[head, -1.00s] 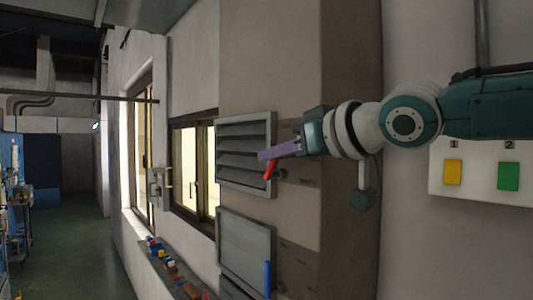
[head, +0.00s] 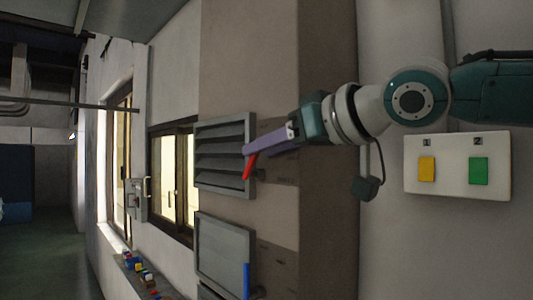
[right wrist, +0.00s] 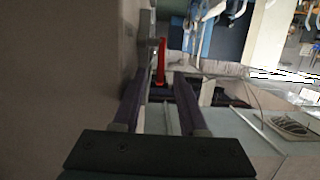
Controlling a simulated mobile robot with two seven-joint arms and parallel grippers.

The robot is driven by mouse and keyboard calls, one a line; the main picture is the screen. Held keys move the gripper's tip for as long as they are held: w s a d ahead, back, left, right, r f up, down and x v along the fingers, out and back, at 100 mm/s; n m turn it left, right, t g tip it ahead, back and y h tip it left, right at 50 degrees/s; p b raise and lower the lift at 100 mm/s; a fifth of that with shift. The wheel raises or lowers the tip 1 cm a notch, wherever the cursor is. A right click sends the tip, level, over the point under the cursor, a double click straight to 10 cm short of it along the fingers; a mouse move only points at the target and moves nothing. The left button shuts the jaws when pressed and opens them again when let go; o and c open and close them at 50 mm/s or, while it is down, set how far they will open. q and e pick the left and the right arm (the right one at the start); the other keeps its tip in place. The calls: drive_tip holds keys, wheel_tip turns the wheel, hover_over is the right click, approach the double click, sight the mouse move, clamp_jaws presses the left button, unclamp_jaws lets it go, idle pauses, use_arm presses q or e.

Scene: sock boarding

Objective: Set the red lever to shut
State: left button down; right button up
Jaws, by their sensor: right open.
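The red lever (head: 250,166) is on the wall beside the upper louvred vent (head: 224,187), whose slats stand apart. It slants down and a little left from under my right gripper (head: 250,150). In the head view the gripper's purple fingers overlap the lever's upper end. In the right wrist view the red lever (right wrist: 161,62) stands ahead, in the gap between the two open fingers (right wrist: 159,88). I cannot tell whether a finger touches it. My left gripper is in neither view.
A lower grey panel (head: 224,250) has a blue lever (head: 246,280). Small coloured items lie on a ledge (head: 165,290). Windows are to the left.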

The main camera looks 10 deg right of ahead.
drive_tip(key=b+v, duration=0.4)
drive_tip(key=v, duration=0.2)
drive_tip(key=shift+s+d, duration=0.2)
drive_tip(key=shift+s, duration=0.05)
drive_tip(key=shift+r, duration=0.15)
